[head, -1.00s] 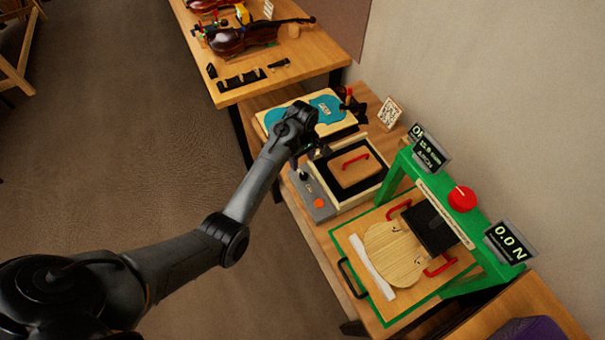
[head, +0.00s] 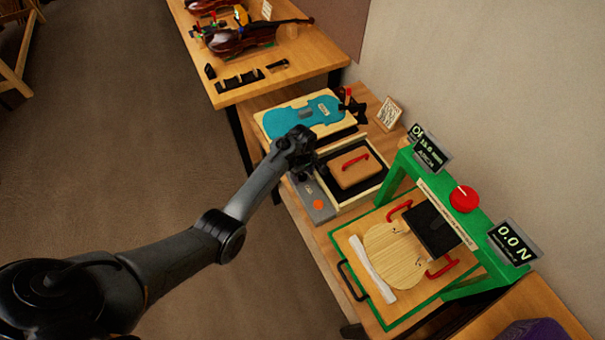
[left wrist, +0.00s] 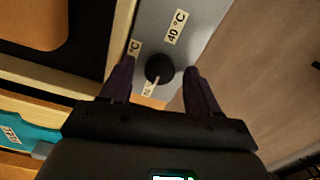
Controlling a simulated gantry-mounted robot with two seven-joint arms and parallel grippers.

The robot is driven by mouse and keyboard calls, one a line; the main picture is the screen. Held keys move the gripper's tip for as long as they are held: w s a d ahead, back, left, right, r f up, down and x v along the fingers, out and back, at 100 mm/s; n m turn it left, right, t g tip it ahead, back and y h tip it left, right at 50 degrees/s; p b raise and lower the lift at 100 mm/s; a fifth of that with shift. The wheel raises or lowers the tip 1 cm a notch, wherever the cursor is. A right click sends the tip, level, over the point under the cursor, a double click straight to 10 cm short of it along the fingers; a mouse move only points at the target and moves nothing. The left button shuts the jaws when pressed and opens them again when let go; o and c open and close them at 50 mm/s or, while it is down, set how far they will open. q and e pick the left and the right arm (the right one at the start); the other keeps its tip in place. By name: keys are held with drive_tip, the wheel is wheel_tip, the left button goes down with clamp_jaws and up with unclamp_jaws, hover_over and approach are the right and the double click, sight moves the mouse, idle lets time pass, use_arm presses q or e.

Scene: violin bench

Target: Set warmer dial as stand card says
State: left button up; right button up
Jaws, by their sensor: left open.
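The warmer (head: 338,208) has a grey control panel (head: 316,197) along its left side. Its dial (left wrist: 159,68) is a round black knob with a white pointer line, turned toward the lower label in the left wrist view. One label there reads 40 °C (left wrist: 175,27); two others are partly covered. My left gripper (left wrist: 158,72) is open, with one finger on each side of the dial and gaps showing. In the head view my left gripper (head: 302,172) hides the dial. A small white card (head: 390,113) stands behind the warmer, its text unreadable. My right gripper is not in view.
A wooden block with a red handle (head: 355,170) lies in the warmer. A blue violin-shaped template (head: 300,118) lies behind, and a green press frame (head: 440,200) stands to the right.

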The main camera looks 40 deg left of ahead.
use_arm(q)
drive_tip(key=shift+c, duration=0.2)
drive_tip(key=c, duration=1)
